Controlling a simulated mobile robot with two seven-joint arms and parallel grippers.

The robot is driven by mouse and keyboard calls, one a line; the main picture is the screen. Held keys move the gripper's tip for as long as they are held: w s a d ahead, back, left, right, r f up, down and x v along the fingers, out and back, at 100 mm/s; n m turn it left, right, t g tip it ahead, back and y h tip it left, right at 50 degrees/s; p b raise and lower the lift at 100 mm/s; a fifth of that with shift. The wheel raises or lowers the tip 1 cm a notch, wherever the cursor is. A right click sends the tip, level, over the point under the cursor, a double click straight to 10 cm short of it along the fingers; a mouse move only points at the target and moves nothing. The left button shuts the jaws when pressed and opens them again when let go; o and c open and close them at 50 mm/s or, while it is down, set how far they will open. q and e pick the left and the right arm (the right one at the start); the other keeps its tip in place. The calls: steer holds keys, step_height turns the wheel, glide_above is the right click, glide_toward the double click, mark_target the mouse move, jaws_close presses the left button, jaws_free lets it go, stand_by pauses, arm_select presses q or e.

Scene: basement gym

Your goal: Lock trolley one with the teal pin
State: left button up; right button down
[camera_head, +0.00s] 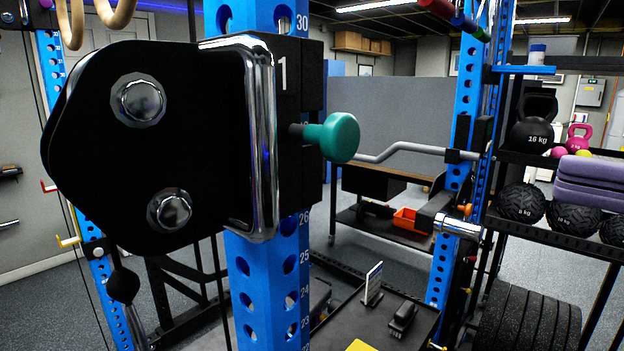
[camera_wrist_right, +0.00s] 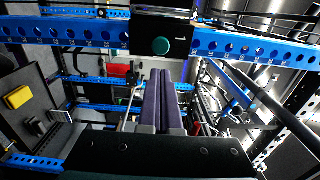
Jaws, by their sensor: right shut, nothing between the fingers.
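Trolley one, a black block with a chrome edge and a white "1" (camera_head: 282,110), sits around the blue numbered upright (camera_head: 265,300) between marks 26 and 30. The teal pin (camera_head: 340,137) stands out from its numbered face, with a short dark shaft showing behind the knob. In the right wrist view the teal knob (camera_wrist_right: 161,46) is at the top centre. My right gripper (camera_wrist_right: 160,73) is shut and empty, its dark fingers side by side, tips below the knob in that picture and apart from it. I cannot make it out in the head view. My left gripper is not in view.
A second blue upright (camera_head: 464,150) with a chrome sleeve (camera_head: 458,228) stands to the right. Beyond it is a rack with black balls (camera_head: 521,203) and purple blocks (camera_head: 590,182). A dark low table (camera_head: 385,335) is below. A grey curved bar (camera_head: 410,149) runs behind the pin.

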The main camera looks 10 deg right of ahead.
mark_target(348, 140)
steer(key=p+x, duration=0.3)
steer(key=x, duration=0.1)
steer(key=p+x, duration=0.3)
steer(key=x, duration=0.1)
steer(key=p+x, duration=0.3)
steer(key=x, duration=0.1)
steer(key=shift+w+a+r, duration=0.2)
steer(key=shift+r, duration=0.1)
steer(key=shift+w+a+f, duration=0.25)
steer(key=shift+w+a, duration=0.2)
steer(key=shift+w, duration=0.05)
steer(key=shift+x, duration=1.15)
